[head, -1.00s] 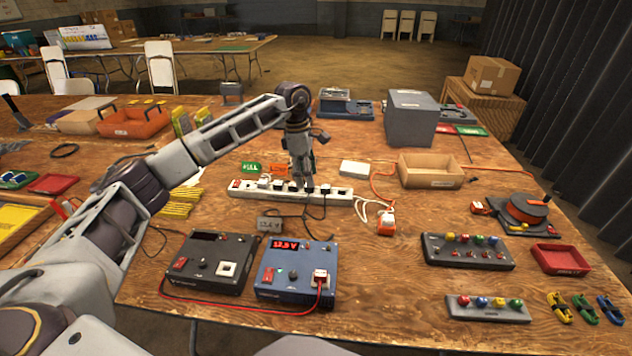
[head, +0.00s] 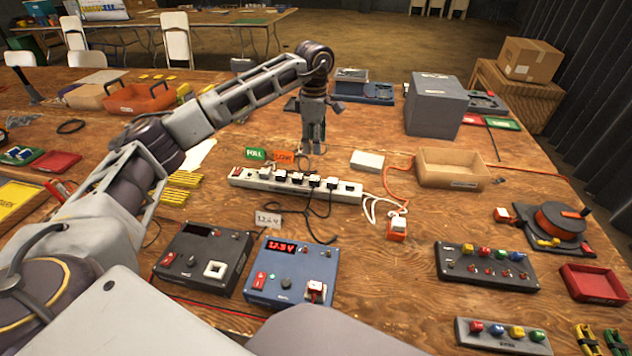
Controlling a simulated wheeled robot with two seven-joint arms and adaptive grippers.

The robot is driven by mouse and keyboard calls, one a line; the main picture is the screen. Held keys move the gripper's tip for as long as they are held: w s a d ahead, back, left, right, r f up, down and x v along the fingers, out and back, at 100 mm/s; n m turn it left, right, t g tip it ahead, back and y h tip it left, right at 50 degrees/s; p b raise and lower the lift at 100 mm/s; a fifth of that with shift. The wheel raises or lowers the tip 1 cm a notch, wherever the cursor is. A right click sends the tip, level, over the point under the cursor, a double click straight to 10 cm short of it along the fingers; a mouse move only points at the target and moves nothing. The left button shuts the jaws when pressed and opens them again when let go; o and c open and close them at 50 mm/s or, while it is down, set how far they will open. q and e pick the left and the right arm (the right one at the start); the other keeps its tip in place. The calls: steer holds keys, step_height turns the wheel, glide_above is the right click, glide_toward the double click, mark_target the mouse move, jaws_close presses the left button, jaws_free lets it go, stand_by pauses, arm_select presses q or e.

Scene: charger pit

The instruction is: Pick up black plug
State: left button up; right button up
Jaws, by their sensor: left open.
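Several small black plugs, one of them a black plug (head: 331,183), sit in the white power strip (head: 241,178) at the middle of the table. Dark cords run from the strip toward the front. My left gripper (head: 312,150) points down just behind the strip, apart from the plugs. Its jaws are open and I see nothing held in them. The fingertips are small and dark here, so the gap is hard to make out. My right gripper is not in view.
A green sign (head: 255,154) and an orange sign (head: 284,156) stand behind the strip. A black control box (head: 203,258) and a blue control box (head: 291,272) stand in front.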

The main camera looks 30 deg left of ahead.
arm_select(q)
glide_above(315, 178)
step_height(315, 178, down, 8)
steer(key=shift+b, duration=0.4)
steer(key=shift+f, duration=0.35)
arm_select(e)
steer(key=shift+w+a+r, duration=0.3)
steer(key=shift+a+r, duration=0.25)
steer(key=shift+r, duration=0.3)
arm_select(q)
steer(key=shift+f, duration=0.85)
step_height(315, 178, down, 3)
steer(key=shift+w+f+b, duration=0.1)
steer(key=shift+f+b, duration=0.05)
steer(key=shift+b, duration=0.15)
steer(key=shift+f, duration=0.1)
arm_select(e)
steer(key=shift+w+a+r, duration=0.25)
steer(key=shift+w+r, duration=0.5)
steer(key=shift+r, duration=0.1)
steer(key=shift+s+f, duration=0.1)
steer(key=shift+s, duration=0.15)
